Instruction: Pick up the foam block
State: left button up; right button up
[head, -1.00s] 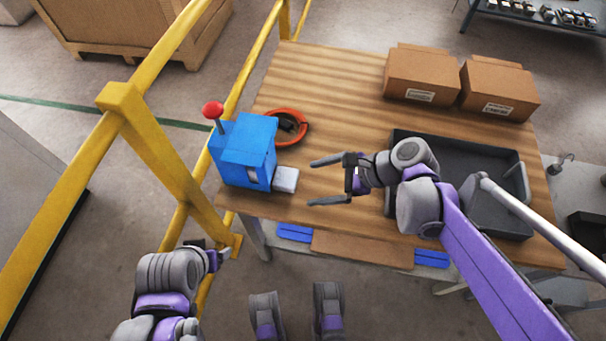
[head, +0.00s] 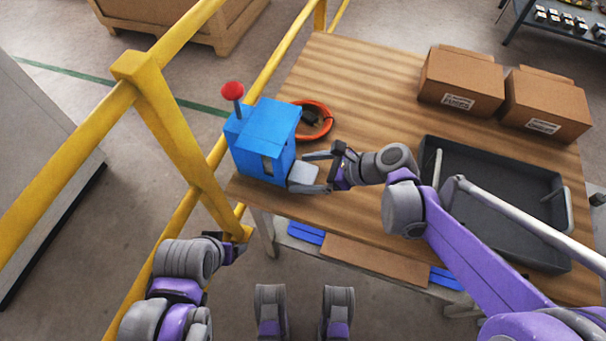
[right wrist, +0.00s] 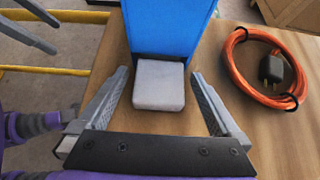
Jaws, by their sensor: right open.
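The foam block (head: 303,176) is a pale grey-white block on the wooden table, right against the front of a blue machine. It also shows in the right wrist view (right wrist: 159,86), centred between my right fingers. My right gripper (head: 309,173) is open around the block, with one finger on each side. In the right wrist view a gap shows between the block and each finger (right wrist: 160,100). My left gripper (head: 237,245) hangs low at the left, off the table's front edge; its finger opening is too small to make out.
The blue machine (head: 264,140) with a red knob stands directly behind the block. An orange cable coil (head: 327,119) lies beside it. A black tray (head: 495,200) and two cardboard boxes (head: 461,82) are at the right. A yellow railing (head: 172,130) runs along the left.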

jog(key=shift+w+a+f, duration=0.15)
jog(key=shift+a+f, duration=0.15)
jog(key=shift+a, duration=0.15)
jog(key=c, duration=1.2)
jog(key=shift+c, duration=0.2)
